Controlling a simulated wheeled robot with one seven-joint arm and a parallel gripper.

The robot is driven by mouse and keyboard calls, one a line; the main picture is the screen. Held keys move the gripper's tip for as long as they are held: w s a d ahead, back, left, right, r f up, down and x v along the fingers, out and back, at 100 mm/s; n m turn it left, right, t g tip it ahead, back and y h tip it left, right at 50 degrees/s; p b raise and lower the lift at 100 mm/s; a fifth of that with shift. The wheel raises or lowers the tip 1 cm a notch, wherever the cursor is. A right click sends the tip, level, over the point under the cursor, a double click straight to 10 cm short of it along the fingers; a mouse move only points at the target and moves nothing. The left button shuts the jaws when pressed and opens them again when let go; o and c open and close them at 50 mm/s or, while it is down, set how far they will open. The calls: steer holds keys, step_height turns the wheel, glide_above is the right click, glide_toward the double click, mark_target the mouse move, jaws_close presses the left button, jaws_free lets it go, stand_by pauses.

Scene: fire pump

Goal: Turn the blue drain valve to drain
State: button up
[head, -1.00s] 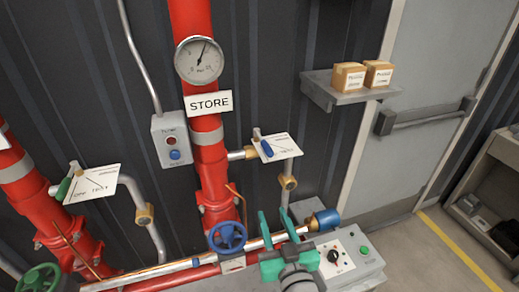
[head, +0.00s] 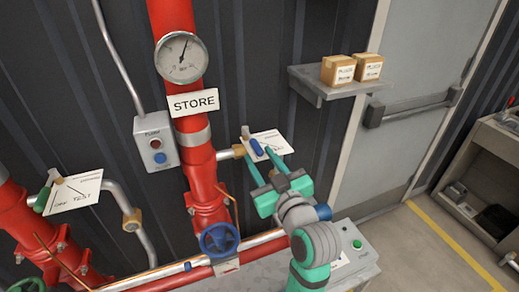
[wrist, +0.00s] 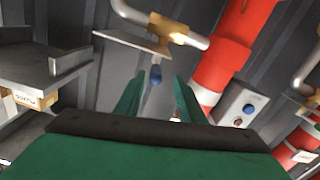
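The blue valve lever (head: 257,146) sits on a brass valve at a white card (head: 270,140), right of the STORE pipe. It lies tilted across the card, whose writing is too small to read. In the wrist view the lever (wrist: 155,75) shows end-on between the fingertips. My gripper (head: 262,160) is open, just in front of and below the lever. Its green fingers (wrist: 157,88) lie on either side of the lever in the picture, with a gap to each. I cannot tell whether the tips reach past the lever's end.
A red STORE pipe (head: 195,150) with a gauge (head: 181,57) and a button box (head: 155,142) are left of the lever. A blue handwheel (head: 220,238) is below. A shelf (head: 325,85) with two boxes juts out at upper right.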

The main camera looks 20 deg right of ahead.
mark_target(258, 149)
steer(key=shift+w+d, duration=0.15)
steer(key=shift+w, duration=0.9)
steer(key=shift+w+d, duration=0.15)
steer(key=shift+w, duration=0.9)
steer(key=shift+w, duration=0.1)
jaws_close()
